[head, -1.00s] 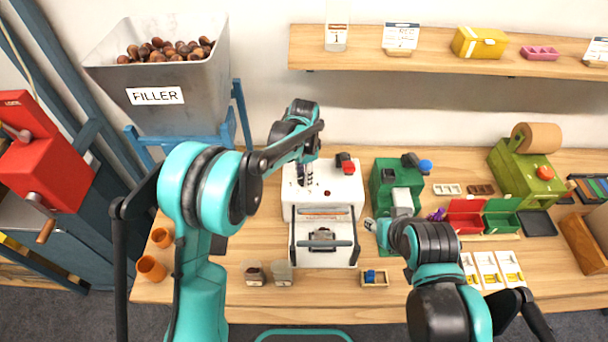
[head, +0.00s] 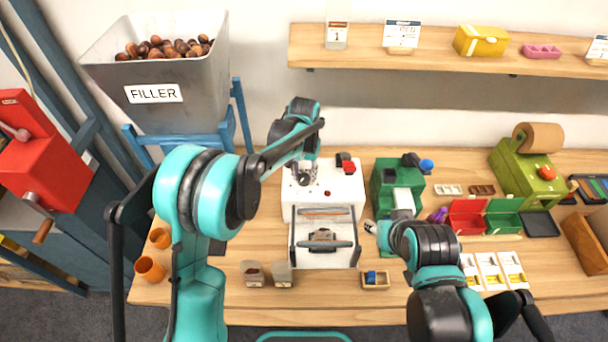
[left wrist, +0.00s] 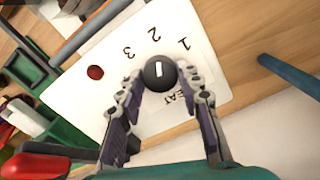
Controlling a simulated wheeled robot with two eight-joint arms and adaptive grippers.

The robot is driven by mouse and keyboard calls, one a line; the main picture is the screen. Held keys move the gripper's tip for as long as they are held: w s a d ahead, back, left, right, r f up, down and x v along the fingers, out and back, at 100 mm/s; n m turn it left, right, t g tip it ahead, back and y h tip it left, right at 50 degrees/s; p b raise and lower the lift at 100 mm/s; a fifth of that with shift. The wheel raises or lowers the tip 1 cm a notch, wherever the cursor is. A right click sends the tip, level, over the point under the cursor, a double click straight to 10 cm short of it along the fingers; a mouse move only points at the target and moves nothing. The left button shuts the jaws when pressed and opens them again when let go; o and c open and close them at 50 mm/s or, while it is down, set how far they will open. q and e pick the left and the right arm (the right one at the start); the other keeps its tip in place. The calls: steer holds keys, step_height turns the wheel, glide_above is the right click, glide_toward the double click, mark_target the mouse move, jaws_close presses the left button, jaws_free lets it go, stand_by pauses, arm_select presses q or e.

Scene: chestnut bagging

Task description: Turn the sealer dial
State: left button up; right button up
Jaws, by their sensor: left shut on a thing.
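The white sealer (head: 342,199) stands on the bench in the middle of the head view. Its round black dial (left wrist: 158,73), with a white mark, sits on the white panel (left wrist: 130,50) in the left wrist view. My left gripper (head: 303,175) is over the sealer's left part. In the left wrist view its fingertips (left wrist: 160,82) are on either side of the dial, shut on it. My right gripper (head: 371,227) is right of the sealer, its fingers mostly hidden.
A red button (left wrist: 95,72) is on the panel near the dial. A green machine (head: 384,190) stands right of the sealer. A small tray with a blue block (head: 375,286) and two small containers (head: 253,279) are at the front. The filler hopper (head: 160,110) is at left.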

mark_target(304, 177)
arm_select(q)
steer(key=shift+n, duration=0.4)
steer(key=o, duration=1.2)
steer(key=shift+c, duration=0.2)
steer(key=shift+r, duration=0.1)
step_height(304, 177, up, 12)
